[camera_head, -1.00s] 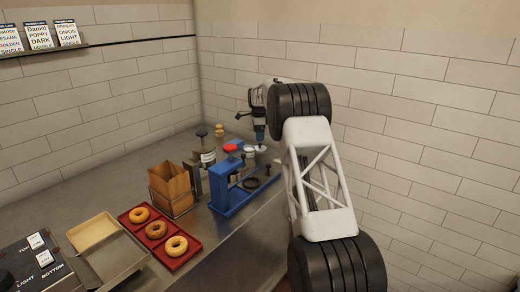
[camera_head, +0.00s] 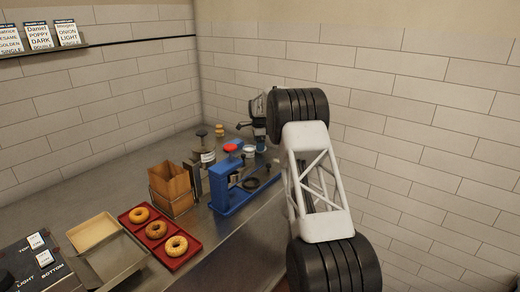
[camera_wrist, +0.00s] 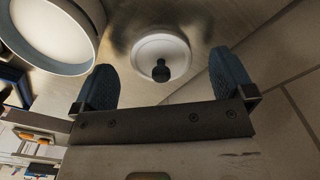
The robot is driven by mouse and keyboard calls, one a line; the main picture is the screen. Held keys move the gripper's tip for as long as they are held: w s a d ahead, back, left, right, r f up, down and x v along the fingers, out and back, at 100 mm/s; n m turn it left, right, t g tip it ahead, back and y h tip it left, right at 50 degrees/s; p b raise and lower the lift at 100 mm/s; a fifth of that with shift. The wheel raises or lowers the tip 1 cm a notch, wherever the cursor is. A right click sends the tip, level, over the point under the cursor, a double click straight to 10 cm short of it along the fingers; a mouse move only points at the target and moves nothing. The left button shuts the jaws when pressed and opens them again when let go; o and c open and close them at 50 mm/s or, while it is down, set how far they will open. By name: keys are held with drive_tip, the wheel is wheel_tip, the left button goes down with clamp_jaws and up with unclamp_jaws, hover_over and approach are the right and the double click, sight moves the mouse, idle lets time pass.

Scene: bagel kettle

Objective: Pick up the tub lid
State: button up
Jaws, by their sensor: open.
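The tub lid (camera_wrist: 152,48) is a white round disc with a dark knob (camera_wrist: 161,71). It lies on the counter in the wrist view. My gripper (camera_wrist: 162,62) is open, with its two blue fingers on either side of the lid and the knob between them. No contact shows. In the head view my gripper (camera_head: 260,142) is low over the far right of the counter, and I cannot make out the lid there. The open tub (camera_wrist: 50,32), with a pale inside, is left of the lid in the wrist view.
A blue press (camera_head: 232,196) with a red knob stands left of my gripper in the head view. A paper bag holder (camera_head: 171,188), a red tray (camera_head: 182,259) with bagels, and jars (camera_head: 205,150) are further left. The tiled wall (camera_head: 400,110) is close behind.

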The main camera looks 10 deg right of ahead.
drive_tip(key=shift+f, duration=0.65)
drive_tip(key=shift+c, duration=0.2)
drive_tip(key=c, duration=0.9)
drive_tip(key=shift+r, duration=5)
